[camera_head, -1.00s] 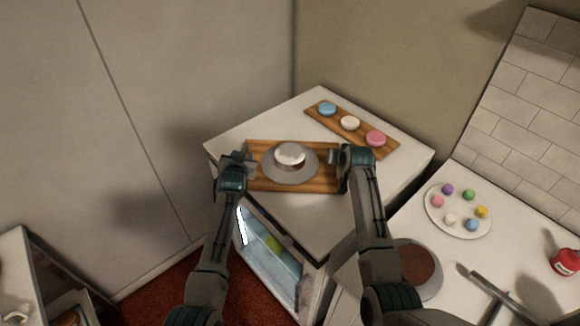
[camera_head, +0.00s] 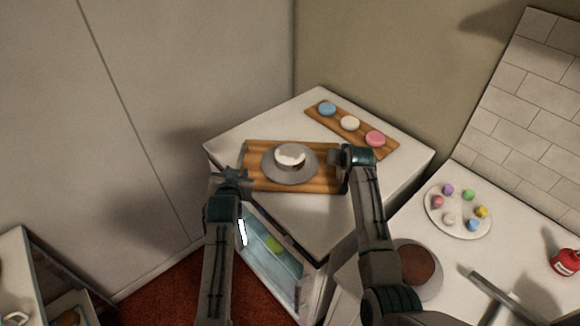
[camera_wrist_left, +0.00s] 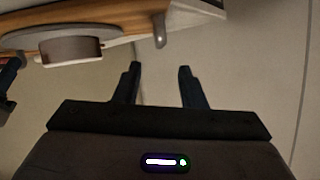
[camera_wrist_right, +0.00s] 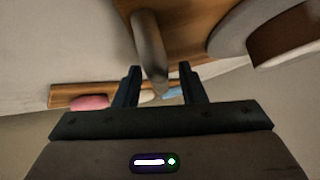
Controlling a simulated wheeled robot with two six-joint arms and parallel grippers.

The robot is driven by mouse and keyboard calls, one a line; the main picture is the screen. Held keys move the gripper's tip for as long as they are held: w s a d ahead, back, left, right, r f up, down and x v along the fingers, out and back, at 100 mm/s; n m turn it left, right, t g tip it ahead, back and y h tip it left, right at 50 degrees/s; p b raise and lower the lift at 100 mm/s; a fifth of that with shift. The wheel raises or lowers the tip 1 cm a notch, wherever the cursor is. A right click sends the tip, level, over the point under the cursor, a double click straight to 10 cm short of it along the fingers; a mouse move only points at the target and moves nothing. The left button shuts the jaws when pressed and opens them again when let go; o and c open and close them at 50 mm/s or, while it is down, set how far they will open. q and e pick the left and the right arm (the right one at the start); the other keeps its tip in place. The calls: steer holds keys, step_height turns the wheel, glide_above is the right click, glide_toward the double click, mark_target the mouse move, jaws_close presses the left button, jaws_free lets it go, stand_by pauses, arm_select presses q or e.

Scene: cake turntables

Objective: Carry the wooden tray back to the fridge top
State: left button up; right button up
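The wooden tray (camera_head: 329,182) lies flat on the white fridge top (camera_head: 300,215). On it stands a grey turntable (camera_head: 270,168) with a small cake (camera_head: 290,152), white on top. My left gripper (camera_head: 231,172) is open and empty, off the tray's left end; the left wrist view shows the tray's handle (camera_wrist_left: 160,30) ahead, clear of the fingers (camera_wrist_left: 160,72). My right gripper (camera_head: 338,157) is at the tray's right end. In the right wrist view its fingers (camera_wrist_right: 160,75) stand apart, with the other handle (camera_wrist_right: 149,45) between them.
A narrow board (camera_head: 385,148) with blue, cream and pink macarons lies behind the tray. The fridge door area (camera_head: 270,262) shows a lit inside. A counter at right holds a plate (camera_head: 465,228) of coloured balls, a brown round (camera_head: 418,266) and a red jar (camera_head: 566,262).

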steer(key=v, duration=1.1)
steer(key=shift+s, duration=0.25)
steer(key=shift+r, duration=0.1)
